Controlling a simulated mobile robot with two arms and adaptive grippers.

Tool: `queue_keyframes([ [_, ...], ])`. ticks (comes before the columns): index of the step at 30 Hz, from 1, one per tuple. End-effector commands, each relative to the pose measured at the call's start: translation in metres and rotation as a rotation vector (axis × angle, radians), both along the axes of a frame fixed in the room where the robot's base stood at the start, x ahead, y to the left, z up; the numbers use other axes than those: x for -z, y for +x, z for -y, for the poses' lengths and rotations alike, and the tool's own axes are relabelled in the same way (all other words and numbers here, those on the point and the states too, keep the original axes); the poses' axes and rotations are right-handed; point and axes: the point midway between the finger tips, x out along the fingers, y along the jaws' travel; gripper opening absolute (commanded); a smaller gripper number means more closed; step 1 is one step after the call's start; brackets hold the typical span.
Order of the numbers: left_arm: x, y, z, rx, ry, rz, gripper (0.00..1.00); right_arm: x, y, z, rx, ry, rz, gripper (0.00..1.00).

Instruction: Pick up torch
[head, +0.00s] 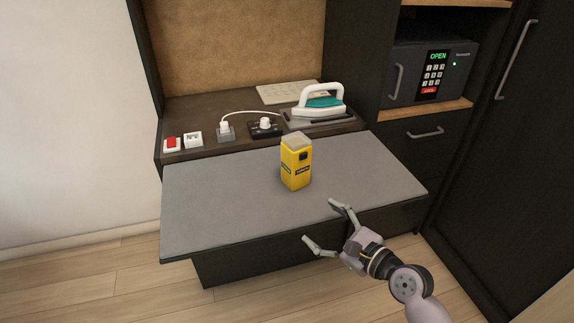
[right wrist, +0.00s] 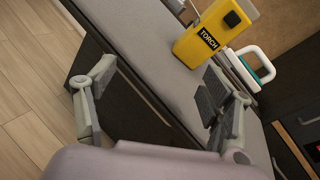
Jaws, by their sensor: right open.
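The torch (head: 296,165) is a yellow upright box with a dark label band, a black button and a pale top. It stands on the grey vanity top, right of its middle. It also shows in the right wrist view (right wrist: 207,40), where the label reads TORCH. My right gripper (head: 324,226) is open and empty at the front edge of the vanity top, in front of the torch and apart from it. Its two fingers also show in the right wrist view (right wrist: 155,100). My left gripper is not in view.
The grey vanity top (head: 215,200) is otherwise clear. On the dark shelf behind are an iron (head: 320,102), a black socket plate (head: 265,129), a grey plug (head: 226,133) and a red switch (head: 172,144). A safe (head: 432,72) stands at the right above a drawer.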

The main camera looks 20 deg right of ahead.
Motion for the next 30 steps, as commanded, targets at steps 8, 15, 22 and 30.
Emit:
queue_keyframes([
  [8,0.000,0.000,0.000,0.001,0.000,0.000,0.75,-0.034,0.026,0.036,0.131,0.426,-0.009,0.75],
  [15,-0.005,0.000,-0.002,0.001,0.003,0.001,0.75,-0.041,0.051,0.035,0.148,0.499,-0.009,0.75],
  [22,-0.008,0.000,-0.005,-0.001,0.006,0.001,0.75,-0.040,0.099,0.019,0.147,0.494,-0.009,0.75],
  [30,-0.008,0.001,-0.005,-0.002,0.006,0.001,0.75,-0.038,0.140,0.005,0.148,0.493,-0.011,0.75],
])
